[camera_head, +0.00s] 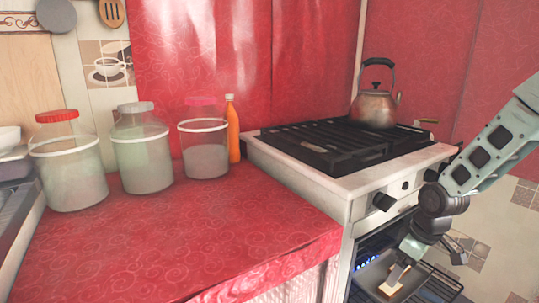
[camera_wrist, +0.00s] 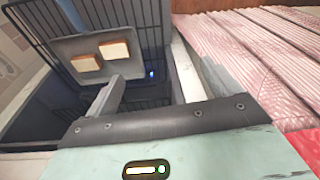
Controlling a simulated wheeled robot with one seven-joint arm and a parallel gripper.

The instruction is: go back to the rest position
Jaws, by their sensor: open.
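My gripper (camera_head: 398,272) is at the front of the open oven at lower right in the head view, pointing down and inward. In the wrist view my gripper (camera_wrist: 145,88) has its two fingers spread wide with nothing between them. Two bread slices, a left one (camera_wrist: 85,63) and a right one (camera_wrist: 115,50), lie on a grey tray (camera_wrist: 68,47) on the oven rack, beyond the fingertips.
The oven's wire rack (camera_head: 440,285) is close around my gripper. Above is the stove (camera_head: 345,190) with a kettle (camera_head: 375,107). The red counter (camera_head: 170,240) holds several jars and an orange bottle (camera_head: 233,130) at the back; its front is clear.

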